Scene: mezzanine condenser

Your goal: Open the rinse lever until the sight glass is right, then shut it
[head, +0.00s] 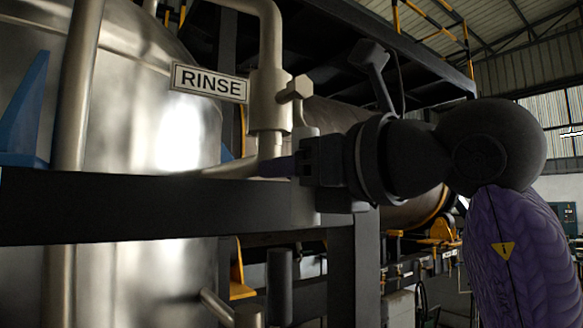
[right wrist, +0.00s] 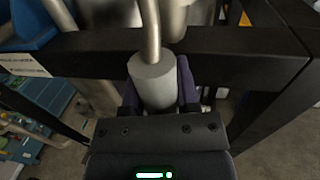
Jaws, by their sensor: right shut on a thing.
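The RINSE sign (head: 209,83) hangs beside a vertical pipe with a valve body (head: 269,100). A pale lever piece (head: 297,89) sticks out to the right of the valve, and its lower part runs down behind my gripper. My right gripper (head: 280,167) reaches in from the right below the valve. In the right wrist view, its purple fingers (right wrist: 160,88) are shut around a grey cylindrical grip (right wrist: 154,82), with a thin rod rising from it. I cannot make out the sight glass in either view. My left gripper is not in view.
A dark horizontal beam (head: 130,207) crosses in front of the large shiny tank (head: 150,120), close below my right gripper. The beam also crosses the right wrist view (right wrist: 90,52). A dark upright post (head: 354,265) stands under the gripper. Open hall lies at the far right.

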